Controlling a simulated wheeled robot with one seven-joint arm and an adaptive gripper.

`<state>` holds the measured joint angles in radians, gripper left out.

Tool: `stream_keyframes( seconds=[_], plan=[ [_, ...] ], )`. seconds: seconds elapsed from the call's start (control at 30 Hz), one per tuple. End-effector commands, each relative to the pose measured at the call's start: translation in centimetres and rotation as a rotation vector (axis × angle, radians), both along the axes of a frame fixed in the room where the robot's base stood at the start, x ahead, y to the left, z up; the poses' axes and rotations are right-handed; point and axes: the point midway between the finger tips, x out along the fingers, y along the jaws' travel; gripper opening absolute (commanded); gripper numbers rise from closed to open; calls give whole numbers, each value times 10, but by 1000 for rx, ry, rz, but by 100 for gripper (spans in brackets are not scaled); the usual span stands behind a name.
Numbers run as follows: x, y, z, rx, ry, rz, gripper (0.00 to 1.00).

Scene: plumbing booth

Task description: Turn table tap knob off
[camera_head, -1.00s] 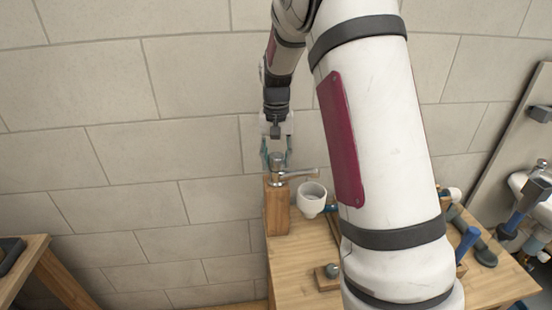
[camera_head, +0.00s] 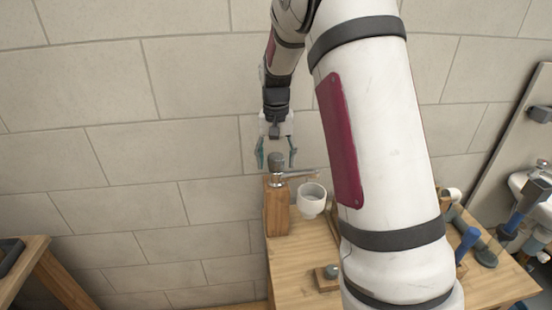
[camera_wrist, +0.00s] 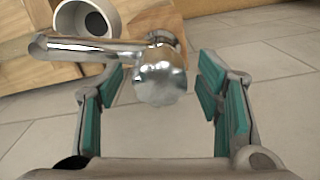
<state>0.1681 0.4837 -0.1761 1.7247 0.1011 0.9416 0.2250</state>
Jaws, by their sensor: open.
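The table tap stands on a wooden block (camera_head: 277,212) at the left end of the wooden table. Its grey knob (camera_head: 276,161) is on top, and its spout (camera_head: 299,175) points right over a white cup. In the wrist view the round chrome knob (camera_wrist: 160,77) lies between the finger pads, and the spout (camera_wrist: 92,48) runs left. My gripper (camera_head: 276,160) is open and points down around the top of the knob. Teal pads stand apart on both sides of the knob, and I see a gap to each. The gripper holds nothing.
The white cup (camera_head: 311,201) stands beside the wooden block, under the spout. A blue-handled tool (camera_head: 467,243) lies at the table's right side. A small block with a metal piece (camera_head: 327,277) is near the table front. A brick wall (camera_head: 180,150) stands behind.

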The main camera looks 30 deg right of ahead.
Motion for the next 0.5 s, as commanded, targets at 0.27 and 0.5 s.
stream_keyframes(
  seconds=[0.27, 0.5],
  plan=[
    [1, 0, 32, -1, -5, 1, 60],
    [1, 0, 81, -1, -5, 1, 60]
  ],
)
